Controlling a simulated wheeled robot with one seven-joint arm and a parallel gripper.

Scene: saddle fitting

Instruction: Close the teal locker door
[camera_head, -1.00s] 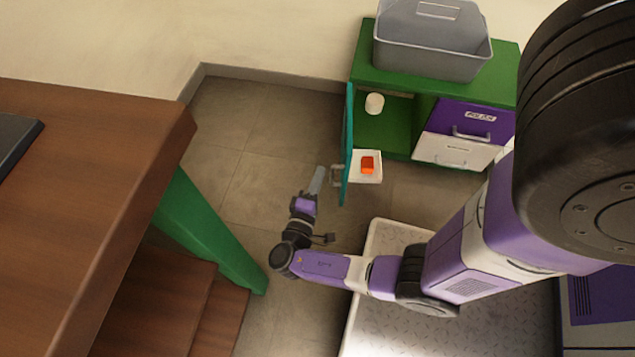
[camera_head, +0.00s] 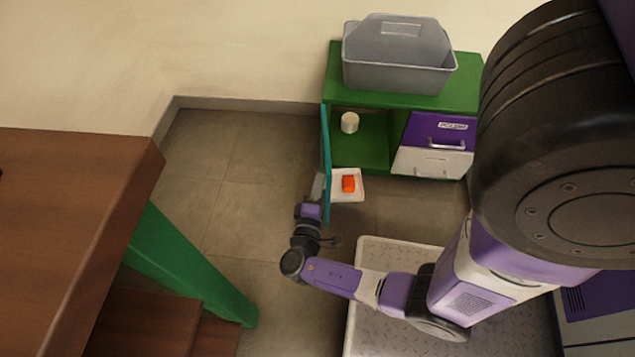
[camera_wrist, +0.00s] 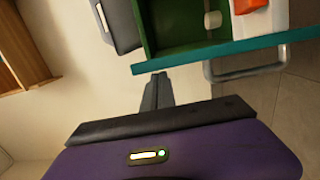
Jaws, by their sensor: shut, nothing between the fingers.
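The teal locker door (camera_head: 326,150) stands open, jutting out from the left side of the green cabinet (camera_head: 360,155). In the wrist view the door (camera_wrist: 225,50) is seen edge-on, with a grey bar handle (camera_wrist: 248,72) on its outer face. My gripper (camera_head: 319,183) is shut and empty, on the outer, left side of the door, close to it. Its fingers (camera_wrist: 156,90) end just short of the door edge in the wrist view; I cannot tell whether they touch. A white tray (camera_head: 358,194) with an orange block (camera_head: 348,183) sits at the door's inner side.
A white cylinder (camera_head: 349,122) stands inside the open compartment. A wooden table (camera_head: 70,220) with a green leg (camera_head: 190,265) is at left. Floor left of the door is clear.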

